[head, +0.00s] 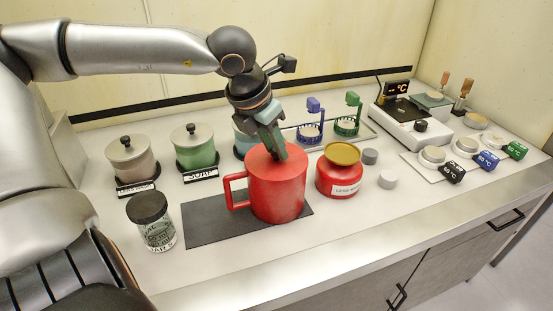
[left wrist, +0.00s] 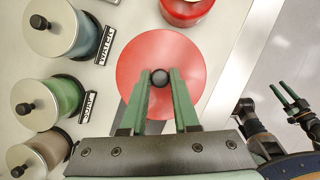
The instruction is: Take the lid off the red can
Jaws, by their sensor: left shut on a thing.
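The red can (head: 280,196) is a large red mug-like can with a handle on its left side, upright on a dark mat. Its round red lid (left wrist: 140,68) has a small black knob (left wrist: 160,78). My left gripper (head: 279,156) reaches down from above, its green fingers shut on the knob. In the head view the fingers hide the knob. The lid appears level on the can's top, with no clear gap. My right gripper (left wrist: 283,93) shows small at the right of the left wrist view, away from the can, its green fingers apart.
A smaller red jar (head: 340,175) with a mustard lid stands close right of the can. A glass jar (head: 152,224) with a dark lid stands at the left. Canisters, including a green one (head: 196,152), line the back. The dark mat (head: 207,228) has bare room at the left.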

